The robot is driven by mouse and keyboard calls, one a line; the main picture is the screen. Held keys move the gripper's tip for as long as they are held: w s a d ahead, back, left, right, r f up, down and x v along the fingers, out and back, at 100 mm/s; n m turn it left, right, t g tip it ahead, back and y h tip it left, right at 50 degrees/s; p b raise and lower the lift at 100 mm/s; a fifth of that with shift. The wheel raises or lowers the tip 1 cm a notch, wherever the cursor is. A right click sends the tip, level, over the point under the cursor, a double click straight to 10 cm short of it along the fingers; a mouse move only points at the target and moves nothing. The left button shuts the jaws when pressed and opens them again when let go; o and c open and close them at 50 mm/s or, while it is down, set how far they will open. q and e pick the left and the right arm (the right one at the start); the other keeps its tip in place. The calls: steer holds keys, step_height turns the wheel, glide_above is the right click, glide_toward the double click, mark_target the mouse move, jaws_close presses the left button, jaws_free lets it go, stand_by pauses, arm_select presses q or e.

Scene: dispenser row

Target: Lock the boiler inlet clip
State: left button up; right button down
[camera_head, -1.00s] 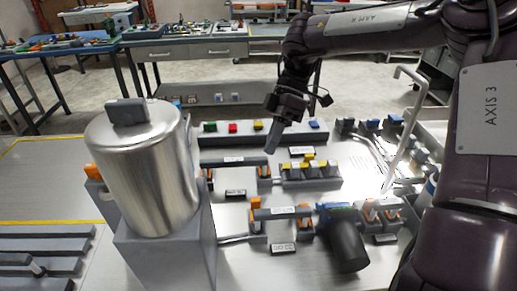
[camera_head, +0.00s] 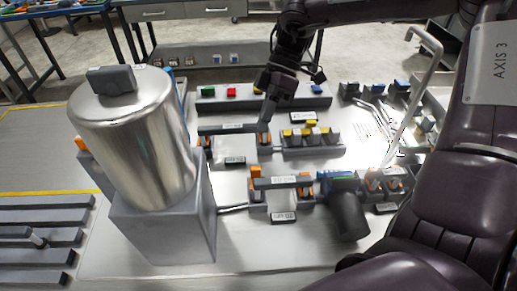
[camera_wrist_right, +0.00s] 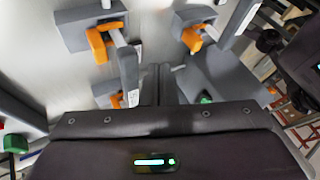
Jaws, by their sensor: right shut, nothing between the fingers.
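The boiler (camera_head: 140,145), a shiny steel cylinder, stands on a grey block at the left of the head view. Beside it, a grey pipe piece (camera_head: 228,128) runs between two orange clips, one near the boiler (camera_head: 207,143) and one at its right end (camera_head: 265,148). I cannot tell which clip is the inlet one; the labels are too small. My right gripper (camera_head: 264,126) is shut and empty, pointing down just above the right-end clip. In the wrist view its fingers (camera_wrist_right: 160,85) are together, between orange clips (camera_wrist_right: 98,42) and (camera_wrist_right: 192,38). My left gripper is out of view.
A second pipe row (camera_head: 282,182) with orange clips lies in front, with a dark cylinder (camera_head: 348,215) to its right. Behind stands a strip with coloured buttons (camera_head: 232,92). A bent white pipe (camera_head: 410,100) rises at the right. Grey slotted rails (camera_head: 40,235) lie front left.

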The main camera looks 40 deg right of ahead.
mark_target(258, 169)
steer(key=x, duration=0.3)
steer(key=shift+s+a+f, duration=0.15)
steer(key=shift+a+f, duration=0.1)
steer(key=shift+f, duration=0.05)
steer(key=s, duration=0.1)
steer(key=s+a+p, duration=0.2)
steer(key=shift+s+a+f, duration=0.1)
steer(key=shift+a+f, duration=0.05)
steer(key=shift+f, duration=0.1)
steer(key=shift+s+a, duration=0.1)
steer(key=shift+s, duration=0.05)
steer(key=shift+f, duration=0.15)
steer(key=shift+s+a, duration=0.4)
steer(key=shift+s, duration=0.25)
steer(key=shift+s+a, duration=0.4)
steer(key=shift+s, duration=0.25)
steer(key=shift+w+d, duration=0.1)
